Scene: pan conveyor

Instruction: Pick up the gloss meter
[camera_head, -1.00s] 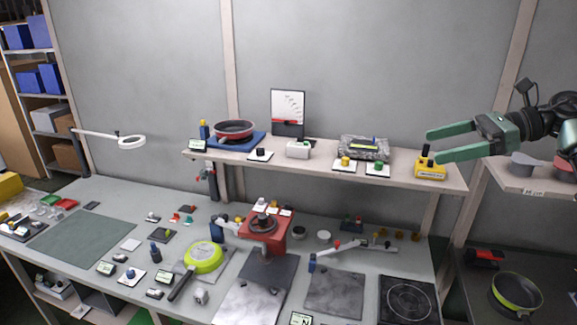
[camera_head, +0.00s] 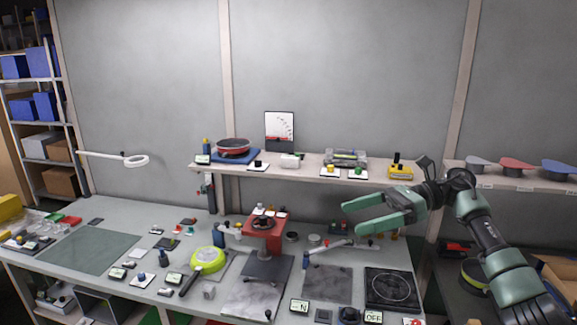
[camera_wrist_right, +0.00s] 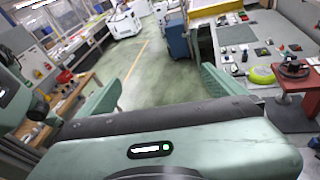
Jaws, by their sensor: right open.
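I cannot tell for sure which object is the gloss meter. A yellow device (camera_head: 400,173) with dark parts on top stands near the shelf's right end. My right gripper (camera_head: 350,217) is open and empty, in front of and below the shelf in the head view, over the right part of the bench. Its spread green fingers also show in the wrist view (camera_wrist_right: 161,72), with nothing between them but floor farther off. My left gripper is out of view.
The shelf (camera_head: 311,174) also bears a red pan (camera_head: 233,147) and small blocks. The bench below holds a green pan (camera_head: 208,260), a red stand (camera_head: 263,236), a hotplate (camera_head: 392,289) and several small devices. The green mat (camera_head: 90,252) at left is bare.

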